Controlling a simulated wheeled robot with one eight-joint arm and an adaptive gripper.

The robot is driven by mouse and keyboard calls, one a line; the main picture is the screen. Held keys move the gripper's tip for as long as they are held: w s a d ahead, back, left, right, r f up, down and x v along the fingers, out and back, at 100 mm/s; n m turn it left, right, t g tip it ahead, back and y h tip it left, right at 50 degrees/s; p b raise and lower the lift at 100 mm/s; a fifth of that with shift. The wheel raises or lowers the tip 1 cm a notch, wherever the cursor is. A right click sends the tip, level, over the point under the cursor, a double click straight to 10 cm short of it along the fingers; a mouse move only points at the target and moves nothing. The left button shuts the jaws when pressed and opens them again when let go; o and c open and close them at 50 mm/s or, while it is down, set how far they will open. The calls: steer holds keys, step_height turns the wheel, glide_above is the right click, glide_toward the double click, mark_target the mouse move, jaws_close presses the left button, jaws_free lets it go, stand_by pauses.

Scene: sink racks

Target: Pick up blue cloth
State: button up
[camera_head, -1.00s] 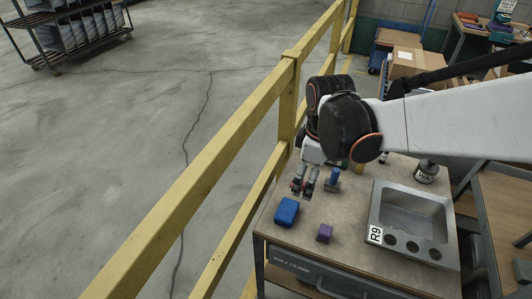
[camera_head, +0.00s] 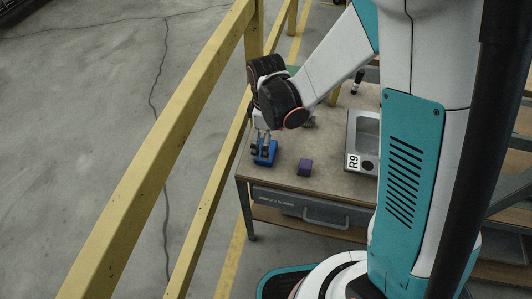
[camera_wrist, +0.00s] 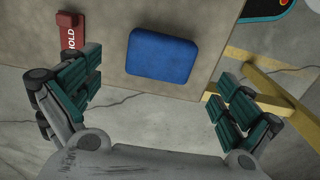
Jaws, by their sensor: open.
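The blue cloth (camera_head: 265,153) is a folded blue block lying on the bench top near its left edge. In the wrist view the blue cloth (camera_wrist: 163,54) lies flat between and beyond my fingers, apart from both. My gripper (camera_head: 262,144) points down over the cloth in the head view. In the wrist view my gripper (camera_wrist: 160,98) has its two green-padded fingers spread wide with nothing between them.
A grey sink tray (camera_head: 362,140) marked R9 is farther right. A red HOLD item (camera_wrist: 70,34) lies near one finger. A yellow railing (camera_head: 160,148) runs along the left.

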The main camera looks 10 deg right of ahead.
mark_target(273, 145)
steer(key=shift+f+b, duration=1.3)
steer(key=shift+f, duration=1.65)
steer(key=shift+r, duration=0.1)
steer(key=c, duration=1)
